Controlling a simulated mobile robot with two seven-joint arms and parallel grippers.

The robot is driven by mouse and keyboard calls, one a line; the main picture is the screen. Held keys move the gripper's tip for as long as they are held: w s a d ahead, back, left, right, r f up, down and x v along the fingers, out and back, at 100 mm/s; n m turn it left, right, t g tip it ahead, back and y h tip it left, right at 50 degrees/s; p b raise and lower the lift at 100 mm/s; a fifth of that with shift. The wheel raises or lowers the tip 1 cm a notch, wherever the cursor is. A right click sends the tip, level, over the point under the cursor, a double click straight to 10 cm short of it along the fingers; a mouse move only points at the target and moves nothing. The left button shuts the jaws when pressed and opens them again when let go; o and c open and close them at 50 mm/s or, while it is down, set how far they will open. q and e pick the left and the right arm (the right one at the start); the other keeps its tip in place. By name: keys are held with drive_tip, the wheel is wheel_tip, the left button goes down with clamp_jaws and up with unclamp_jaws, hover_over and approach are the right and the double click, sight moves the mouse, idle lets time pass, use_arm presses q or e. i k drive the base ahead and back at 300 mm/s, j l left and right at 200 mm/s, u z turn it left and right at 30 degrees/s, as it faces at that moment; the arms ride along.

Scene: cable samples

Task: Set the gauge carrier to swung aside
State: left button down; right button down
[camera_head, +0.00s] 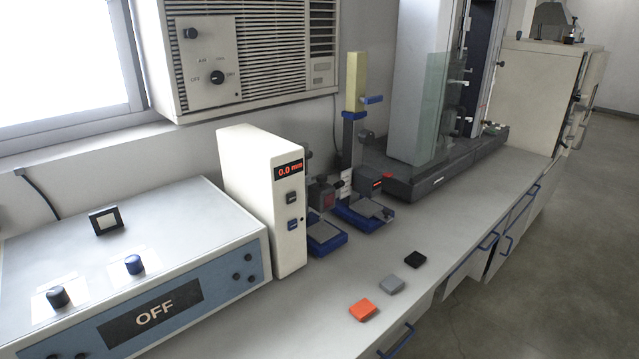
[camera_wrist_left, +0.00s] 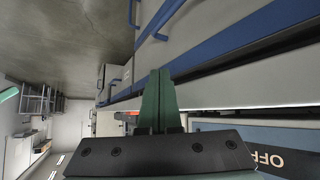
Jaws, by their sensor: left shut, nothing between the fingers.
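A measuring stand with a cream post (camera_head: 355,82), a blue collar and a blue lever (camera_head: 372,99) stands near the wall. Low on it is a dark gauge head (camera_head: 368,181) with a small red display, above a blue-edged base (camera_head: 362,215). Beside it, a second dark head (camera_head: 321,195) sits over another blue base (camera_head: 326,236). I cannot tell for certain which part is the gauge carrier. My left gripper (camera_wrist_left: 160,75) is shut and empty in the left wrist view, with drawer fronts and the bench edge behind it. My right gripper is in neither view.
A white readout box (camera_head: 262,200) showing 0.0 mm stands left of the stands. A control unit (camera_head: 150,318) reading OFF fills the front left. Orange (camera_head: 362,309), grey (camera_head: 391,285) and black (camera_head: 415,259) blocks lie near the bench edge. A tall machine (camera_head: 425,95) stands behind.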

sight(321, 194)
drive_tip(key=l+z, duration=0.2)
drive_tip(key=i+l+z, duration=0.2)
drive_tip(key=l+z, duration=0.15)
drive_tip(key=i+l+z, duration=0.35)
drive_tip(key=k, duration=0.1)
